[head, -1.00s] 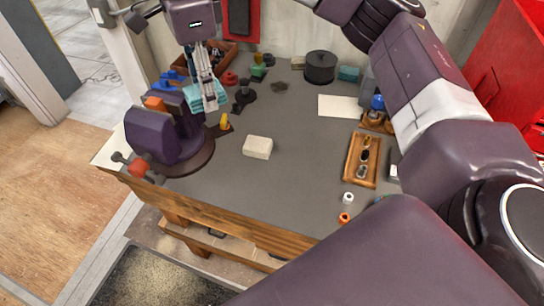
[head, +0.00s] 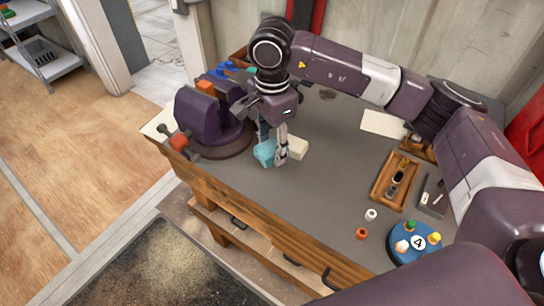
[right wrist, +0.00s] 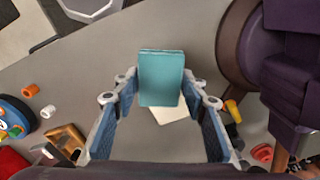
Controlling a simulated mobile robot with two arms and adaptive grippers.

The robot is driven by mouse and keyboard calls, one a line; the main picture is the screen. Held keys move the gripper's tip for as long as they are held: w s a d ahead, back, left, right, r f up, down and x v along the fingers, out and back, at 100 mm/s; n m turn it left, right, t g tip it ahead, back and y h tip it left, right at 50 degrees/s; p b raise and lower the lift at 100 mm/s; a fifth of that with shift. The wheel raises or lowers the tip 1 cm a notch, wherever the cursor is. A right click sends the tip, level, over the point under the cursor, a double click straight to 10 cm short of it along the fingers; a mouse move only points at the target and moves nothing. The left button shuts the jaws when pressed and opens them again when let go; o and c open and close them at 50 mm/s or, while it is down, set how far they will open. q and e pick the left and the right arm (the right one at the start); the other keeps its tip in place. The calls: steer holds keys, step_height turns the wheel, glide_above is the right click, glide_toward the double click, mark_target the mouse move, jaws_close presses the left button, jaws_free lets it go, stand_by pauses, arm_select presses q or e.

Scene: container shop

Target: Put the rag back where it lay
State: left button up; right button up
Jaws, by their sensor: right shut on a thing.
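The rag (head: 264,152) is a folded teal pad. My right gripper (head: 273,148) is shut on it and holds it over the grey workbench top (head: 325,180), in front of the purple vise. In the right wrist view the rag (right wrist: 161,78) is between the fingers of the right gripper (right wrist: 161,100). A cream block (head: 298,148) lies on the bench just right of the rag; in the right wrist view the rag partly covers it (right wrist: 170,112). I cannot tell whether the rag touches the bench. My left gripper is not in view.
The purple vise (head: 212,125) stands at the left. A wooden tray (head: 379,186), white paper (head: 384,124), small white and orange rings (head: 361,233) and a blue round holder (head: 408,243) are on the right. The front middle of the bench is clear.

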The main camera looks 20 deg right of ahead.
mark_target(272, 170)
steer(key=shift+f, duration=0.8)
step_height(272, 170, down, 4)
steer(key=shift+f+p, duration=0.2)
steer(key=shift+p, duration=0.55)
steer(key=shift+f+b, duration=0.25)
steer(key=shift+b, duration=0.05)
steer(key=o, duration=1.1)
steer(key=shift+r, duration=0.1)
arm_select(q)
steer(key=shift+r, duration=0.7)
